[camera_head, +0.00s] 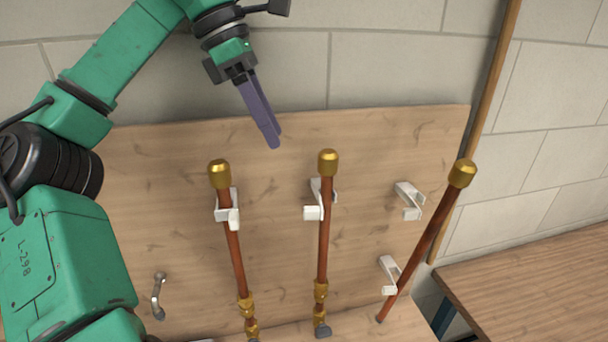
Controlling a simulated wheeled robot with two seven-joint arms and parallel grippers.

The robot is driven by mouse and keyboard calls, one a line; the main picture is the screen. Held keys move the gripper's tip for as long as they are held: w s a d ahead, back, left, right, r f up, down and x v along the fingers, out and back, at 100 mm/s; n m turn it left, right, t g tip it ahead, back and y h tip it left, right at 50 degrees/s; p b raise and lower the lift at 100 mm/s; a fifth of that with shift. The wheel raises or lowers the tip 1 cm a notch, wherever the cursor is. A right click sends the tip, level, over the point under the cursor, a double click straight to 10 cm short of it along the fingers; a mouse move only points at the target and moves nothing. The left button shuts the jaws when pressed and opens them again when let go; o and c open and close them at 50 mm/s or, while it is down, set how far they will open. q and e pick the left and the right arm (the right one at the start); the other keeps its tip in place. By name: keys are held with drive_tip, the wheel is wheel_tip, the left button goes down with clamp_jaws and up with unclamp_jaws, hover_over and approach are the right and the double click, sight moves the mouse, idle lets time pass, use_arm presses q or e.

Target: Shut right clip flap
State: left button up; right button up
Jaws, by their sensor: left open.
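Two white clips are at the right of the wooden board. The upper right clip (408,190) is empty, and its flap (411,213) appears to stick out from the board. The lower right clip (388,264) is beside the leaning right copper pipe (432,235); I cannot tell whether it touches the pipe. The pipe has a brass cap and tilts right at the top. My left gripper (273,142) is open and empty, pointing down above the left and middle pipes, well left of the right clips. Its fingers overlap in this view. My right gripper is out of view.
The left copper pipe (236,255) and middle copper pipe (324,235) stand in white clips on the board (150,200). A metal handle (158,297) is at lower left. A wooden table (540,290) is at lower right. The board between middle pipe and right clips is bare.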

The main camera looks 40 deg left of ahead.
use_arm(q)
approach(309, 208)
drive_tip(key=x, duration=0.2)
drive_tip(key=p+x, duration=0.1)
drive_tip(key=x, duration=0.1)
drive_tip(key=shift+s+d, duration=0.15)
drive_tip(key=shift+d, duration=0.25)
drive_tip(key=f, duration=0.1)
drive_tip(key=w+f, duration=0.1)
drive_tip(key=w+f+p, duration=0.1)
drive_tip(key=f, duration=0.1)
drive_tip(key=shift+f, duration=0.1)
drive_tip(key=shift+s+d, duration=0.15)
drive_tip(key=shift+d, duration=0.1)
drive_tip(key=shift+s+d, duration=0.25)
drive_tip(key=c, duration=0.4)
drive_tip(key=shift+w+a, duration=0.15)
drive_tip(key=shift+a, duration=0.05)
clamp_jaws()
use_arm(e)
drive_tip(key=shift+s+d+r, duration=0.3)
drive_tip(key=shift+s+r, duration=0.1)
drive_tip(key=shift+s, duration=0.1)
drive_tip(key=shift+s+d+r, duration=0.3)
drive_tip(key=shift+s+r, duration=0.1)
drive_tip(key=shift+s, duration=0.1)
